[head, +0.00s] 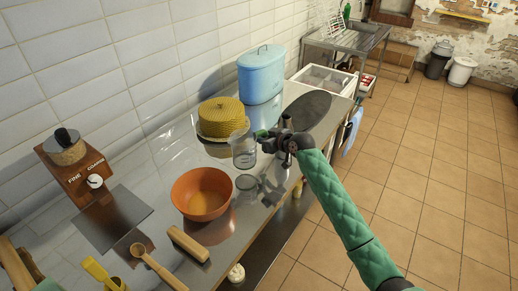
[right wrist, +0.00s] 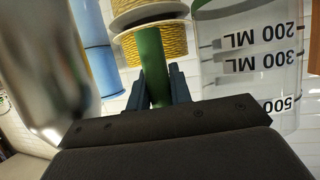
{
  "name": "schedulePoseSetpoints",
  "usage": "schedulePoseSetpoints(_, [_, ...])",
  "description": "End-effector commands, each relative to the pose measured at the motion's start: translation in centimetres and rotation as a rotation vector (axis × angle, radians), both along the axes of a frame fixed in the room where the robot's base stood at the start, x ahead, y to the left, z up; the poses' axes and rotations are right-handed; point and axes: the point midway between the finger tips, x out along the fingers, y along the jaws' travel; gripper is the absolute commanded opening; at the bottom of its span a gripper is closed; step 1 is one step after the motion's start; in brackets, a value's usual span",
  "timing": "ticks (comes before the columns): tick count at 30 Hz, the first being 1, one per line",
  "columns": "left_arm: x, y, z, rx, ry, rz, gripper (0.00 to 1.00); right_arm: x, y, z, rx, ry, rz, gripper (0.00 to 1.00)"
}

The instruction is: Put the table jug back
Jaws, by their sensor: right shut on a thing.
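The table jug (head: 244,153) is a clear measuring jug with a green handle. It is near the front edge of the steel counter, just behind the orange bowl. My right gripper (head: 268,139) is shut on the green handle (right wrist: 152,66), at the jug's right side. In the right wrist view the clear wall of the jug (right wrist: 250,75), with dark ML marks, is beside the fingers. The jug looks close to upright and seems slightly above the counter, with its reflection below. My left gripper is not in view.
The steel counter (head: 150,215) holds an orange bowl (head: 202,197), a yellow woven round thing (head: 221,117), a blue lidded bin (head: 261,76) and a brown grinder (head: 80,172). A silver vessel (right wrist: 45,65) is close beside my right gripper. Wooden utensils lie in front.

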Motion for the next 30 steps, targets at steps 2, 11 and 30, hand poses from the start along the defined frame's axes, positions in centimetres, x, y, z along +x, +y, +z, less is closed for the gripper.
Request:
schedulePoseSetpoints(2, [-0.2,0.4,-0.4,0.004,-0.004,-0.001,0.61,0.0,0.1,-0.6,0.001,0.000,0.000,0.00])
schedulePoseSetpoints(11, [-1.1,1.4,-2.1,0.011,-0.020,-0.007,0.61,0.0,0.1,-3.3,0.000,0.002,0.001,0.00])
schedulePoseSetpoints(30, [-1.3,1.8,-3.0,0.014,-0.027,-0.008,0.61,0.0,0.1,-5.2,0.000,-0.001,0.000,0.23])
